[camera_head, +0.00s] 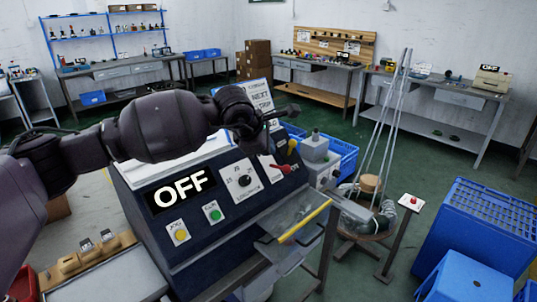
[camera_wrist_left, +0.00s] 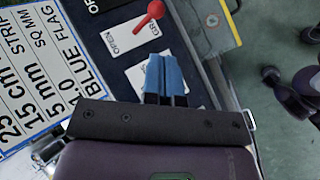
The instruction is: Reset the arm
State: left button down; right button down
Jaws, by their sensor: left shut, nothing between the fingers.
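My left arm reaches in from the left in the head view, across the front of a dark machine (camera_head: 150,225) with a lit OFF display. My left gripper (camera_head: 287,112) is above the machine's right part, partly hidden by its own wrist. In the left wrist view its blue fingers (camera_wrist_left: 166,72) are together with nothing between them. They are over the panel, below a red lever (camera_wrist_left: 150,16) beside an OPEN label. The red lever also shows in the head view (camera_head: 281,168); the gripper appears apart from it. My right gripper is not in view.
A yellow-edged clear guard (camera_head: 304,222) juts out at the machine's front right. A stool (camera_head: 362,222) with tall rods and a red-button stand (camera_head: 411,202) are to the right. Blue crates (camera_head: 480,230) fill the lower right. A printed sign (camera_wrist_left: 35,65) is close left of the fingers.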

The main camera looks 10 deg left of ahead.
pick_arm(q)
jog(key=s+d+r+n+g+h, duration=0.1)
jog(key=s+d+r+n+h, duration=0.25)
jog(key=d+r+h, duration=0.3)
jog(key=s+d+r+n+h, duration=0.3)
jog(key=d+r+n+h, duration=0.2)
jog(key=d+h, duration=0.25)
jog(key=s+a+f+n+t+y, duration=0.2)
jog(key=a+f+n+t+y, duration=0.2)
jog(key=a+f+n, duration=0.55)
jog(key=s+a+f+n+t+y, duration=0.15)
jog(key=f+n+t+y, duration=0.4)
jog(key=n, duration=0.85)
jog(key=s+a+f+n+t+y, duration=0.1)
jog(key=a+f+n+t+y, duration=0.15)
jog(key=a+f+n, duration=0.65)
jog(key=s+a+f+n+g+y, duration=0.2)
jog(key=s+f+n, duration=0.3)
jog(key=s+f, duration=0.6)
jog(key=s+a+f+n+g+y, duration=0.3)
jog(key=s+a+f+n+g, duration=0.1)
jog(key=s+f, duration=0.8)
jog(key=shift+s+a+f+n+y, duration=0.15)
jog(key=shift+s+a+n+y, duration=0.15)
jog(key=shift+s+a+n, duration=0.55)
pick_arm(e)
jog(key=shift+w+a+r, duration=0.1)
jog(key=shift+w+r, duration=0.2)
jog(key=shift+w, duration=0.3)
